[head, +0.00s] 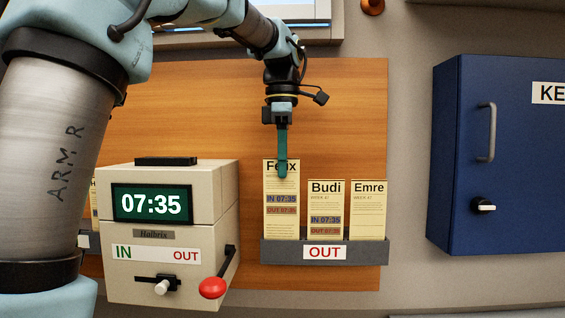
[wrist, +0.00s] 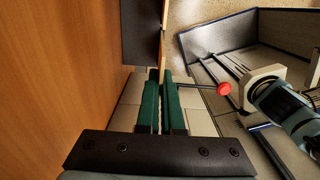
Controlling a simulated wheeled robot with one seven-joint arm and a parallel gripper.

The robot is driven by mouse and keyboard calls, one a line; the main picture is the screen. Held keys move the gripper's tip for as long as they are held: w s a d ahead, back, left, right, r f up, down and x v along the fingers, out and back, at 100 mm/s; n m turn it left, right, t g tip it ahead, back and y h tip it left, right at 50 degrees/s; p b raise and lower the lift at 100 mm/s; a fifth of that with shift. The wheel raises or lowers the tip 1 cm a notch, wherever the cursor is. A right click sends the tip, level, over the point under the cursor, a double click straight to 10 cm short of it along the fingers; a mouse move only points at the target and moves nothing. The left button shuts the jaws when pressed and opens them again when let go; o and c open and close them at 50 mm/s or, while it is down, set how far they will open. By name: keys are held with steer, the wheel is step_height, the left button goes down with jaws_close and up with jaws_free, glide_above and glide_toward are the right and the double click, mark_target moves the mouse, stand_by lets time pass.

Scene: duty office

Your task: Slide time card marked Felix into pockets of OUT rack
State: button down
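The Felix time card (head: 282,222) is upright over the left pocket of the OUT rack (head: 370,252). Its top stands higher than the neighbouring cards, and its lower end meets the rack's front lip; I cannot tell how far it is inside. My gripper (head: 282,172) points down with its green fingers at the card's top edge, one finger covering part of the name. In the wrist view the fingers (wrist: 161,100) are close together, with a thin pale edge between their tips. The gripper appears shut on the card.
The Budi card (head: 325,205) and Emre card (head: 368,208) stand in the rack to the right. A time clock (head: 170,218) reading 07:35, with a red-knobbed lever (head: 213,288), is close on the left. A blue key cabinet (head: 470,150) hangs further right.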

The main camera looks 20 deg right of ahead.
steer(key=shift+f+b, duration=0.8)
steer(key=shift+f, duration=0.8)
steer(key=c, duration=1)
jaws_free()
steer(key=shift+r, duration=3.75)
